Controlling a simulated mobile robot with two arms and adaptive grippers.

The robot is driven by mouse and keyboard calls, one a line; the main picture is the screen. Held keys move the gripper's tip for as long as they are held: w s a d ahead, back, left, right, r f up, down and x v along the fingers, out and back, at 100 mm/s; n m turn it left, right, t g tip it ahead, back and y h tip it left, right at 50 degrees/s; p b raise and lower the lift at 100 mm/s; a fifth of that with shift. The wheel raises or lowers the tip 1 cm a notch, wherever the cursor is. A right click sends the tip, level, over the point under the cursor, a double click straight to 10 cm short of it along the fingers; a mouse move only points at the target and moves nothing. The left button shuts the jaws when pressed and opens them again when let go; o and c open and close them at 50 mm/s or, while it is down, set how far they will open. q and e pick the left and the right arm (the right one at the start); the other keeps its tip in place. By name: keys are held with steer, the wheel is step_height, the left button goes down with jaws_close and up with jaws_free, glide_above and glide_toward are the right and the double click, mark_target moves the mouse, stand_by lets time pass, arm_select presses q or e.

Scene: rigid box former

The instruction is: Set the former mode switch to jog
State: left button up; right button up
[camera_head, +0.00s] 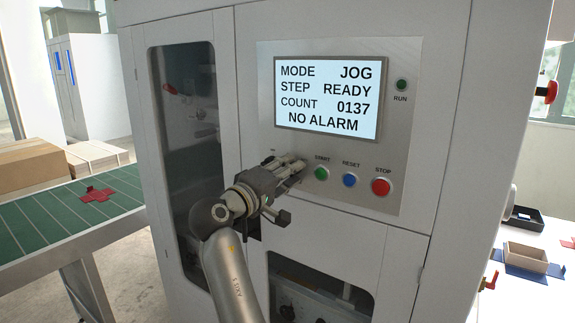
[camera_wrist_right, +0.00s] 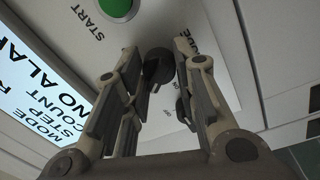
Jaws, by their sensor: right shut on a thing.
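The former's screen (camera_head: 331,97) reads MODE JOG, STEP READY, COUNT 0137 and NO ALARM. My right gripper (camera_head: 296,163) is at the lower left of the control panel, left of the START button. In the right wrist view the dark round mode switch (camera_wrist_right: 157,67) sits between the two fingers of my right gripper, which is shut on it. The switch's label is partly covered by a finger there. In the head view my gripper hides the switch. My left gripper is not in view.
Right of my gripper are the green START button (camera_head: 321,174), blue RESET button (camera_head: 349,180) and red STOP button (camera_head: 381,187). A green RUN lamp (camera_head: 401,84) is beside the screen. A green conveyor (camera_head: 50,222) with a brown box (camera_head: 35,166) is at left.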

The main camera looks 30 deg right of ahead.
steer(key=shift+r+n, duration=0.1)
steer(key=shift+n, duration=0.4)
steer(key=o, duration=1)
steer(key=shift+o, duration=0.2)
